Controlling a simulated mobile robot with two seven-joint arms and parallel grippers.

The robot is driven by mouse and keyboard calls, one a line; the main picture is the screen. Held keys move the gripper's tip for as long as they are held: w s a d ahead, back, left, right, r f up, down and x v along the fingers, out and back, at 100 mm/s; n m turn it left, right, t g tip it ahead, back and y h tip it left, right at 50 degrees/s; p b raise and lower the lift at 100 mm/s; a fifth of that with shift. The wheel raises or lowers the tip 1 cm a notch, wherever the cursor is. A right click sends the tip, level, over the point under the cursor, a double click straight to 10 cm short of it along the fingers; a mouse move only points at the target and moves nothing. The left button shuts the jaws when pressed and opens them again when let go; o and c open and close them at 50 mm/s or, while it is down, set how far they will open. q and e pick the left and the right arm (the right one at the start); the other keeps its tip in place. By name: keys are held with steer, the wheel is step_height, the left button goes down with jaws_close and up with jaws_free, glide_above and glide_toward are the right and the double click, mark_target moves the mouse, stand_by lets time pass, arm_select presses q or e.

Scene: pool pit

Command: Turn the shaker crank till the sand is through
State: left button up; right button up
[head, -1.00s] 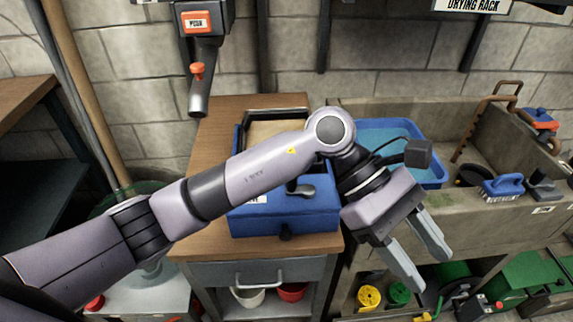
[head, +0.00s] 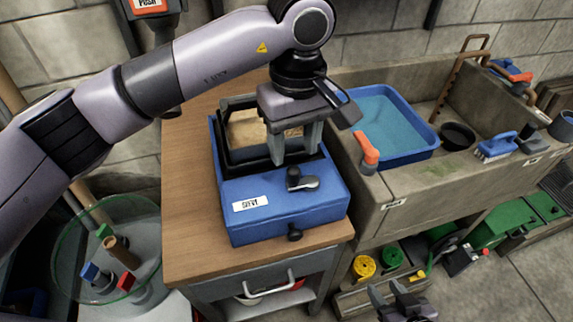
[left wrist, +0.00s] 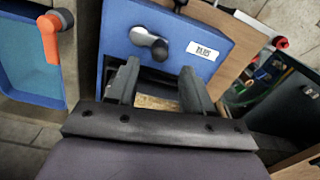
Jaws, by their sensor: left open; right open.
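The blue shaker box (head: 285,205) with a white label sits on the wooden cabinet top. Its dark crank (head: 300,180) stands on the front part of the lid and also shows in the left wrist view (left wrist: 148,42). Behind it is a black-framed sieve (head: 228,150) with tan sand (head: 247,130) inside. My left gripper (head: 294,156) is open and empty over the sieve's front right part, behind the crank. In the left wrist view its fingers (left wrist: 158,80) point towards the box, apart from the crank. My right gripper (head: 395,292) is open at the bottom edge, partly cut off.
A stone sink (head: 390,200) stands on the right with a blue water tray (head: 432,148) and an orange-handled tap (head: 368,150). A blue brush (head: 495,147) lies on its rim. A glass-rimmed bin of tools (head: 75,235) is at lower left. The cabinet top left of the box is clear.

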mark_target(294, 168)
arm_select(q)
step_height(294, 168, down, 7)
steer(key=shift+s+r, duration=0.1)
steer(key=shift+r, duration=0.1)
jaws_close()
